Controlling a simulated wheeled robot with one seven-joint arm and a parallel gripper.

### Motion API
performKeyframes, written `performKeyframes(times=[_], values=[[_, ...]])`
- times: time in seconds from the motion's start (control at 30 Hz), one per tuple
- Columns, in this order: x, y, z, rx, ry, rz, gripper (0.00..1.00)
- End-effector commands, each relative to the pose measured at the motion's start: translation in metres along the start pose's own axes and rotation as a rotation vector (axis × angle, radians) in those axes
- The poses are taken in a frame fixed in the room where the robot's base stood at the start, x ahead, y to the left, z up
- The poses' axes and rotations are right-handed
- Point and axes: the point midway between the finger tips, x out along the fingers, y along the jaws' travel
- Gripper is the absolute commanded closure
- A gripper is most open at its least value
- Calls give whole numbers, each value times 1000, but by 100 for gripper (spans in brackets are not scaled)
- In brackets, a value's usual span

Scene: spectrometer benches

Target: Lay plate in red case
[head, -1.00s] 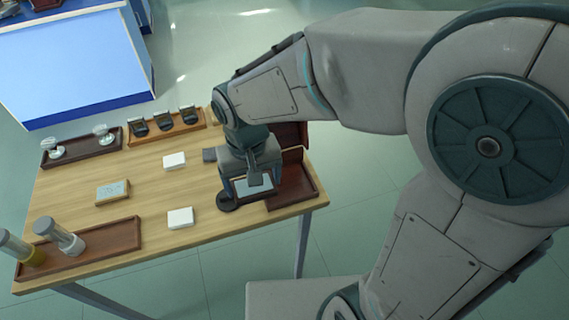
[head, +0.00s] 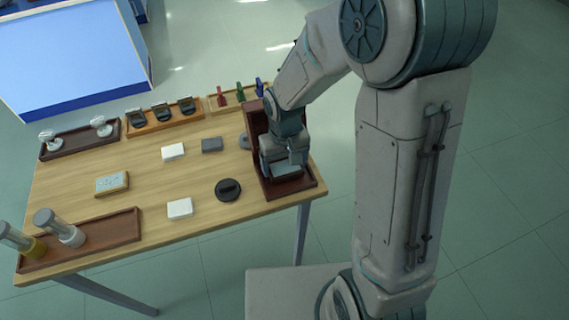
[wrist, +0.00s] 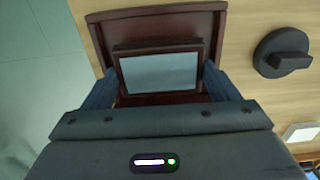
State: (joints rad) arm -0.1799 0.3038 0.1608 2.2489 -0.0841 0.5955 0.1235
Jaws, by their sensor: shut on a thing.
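The plate (head: 287,170) is a flat pale blue-grey rectangle. It also shows in the wrist view (wrist: 160,72), with a dark border around it. My gripper (head: 284,165) is shut on it, with one blue finger at each side in the wrist view (wrist: 161,80). The red case (head: 309,187) is dark red-brown, at the right end of the table, with an upright part at its back. In the wrist view its rim (wrist: 155,14) lies beyond the plate. The plate is over the case; whether it touches the case floor I cannot tell.
A black round lid with a bar handle (head: 228,190) lies left of the case. White blocks (head: 180,209), a grey block (head: 212,145) and a framed pale slab (head: 112,184) lie farther left. A tray (head: 106,231) with capped tubes stands at the front left.

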Motion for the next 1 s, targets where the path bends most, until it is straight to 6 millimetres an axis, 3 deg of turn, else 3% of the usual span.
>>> performKeyframes(times=[0.1, 0.47, 0.5, 0.53, 0.83, 1.0], values=[[9, 0, 0, 0, 0, 0, 45], [14, 0, 0, 0, 2, 0, 45], [14, 0, 0, 0, 2, 0, 16], [13, 0, 0, 0, 2, 0, 10], [12, 0, 0, 0, 1, 0, 10], [-2, 0, -1, 1, 5, 0, 10]])
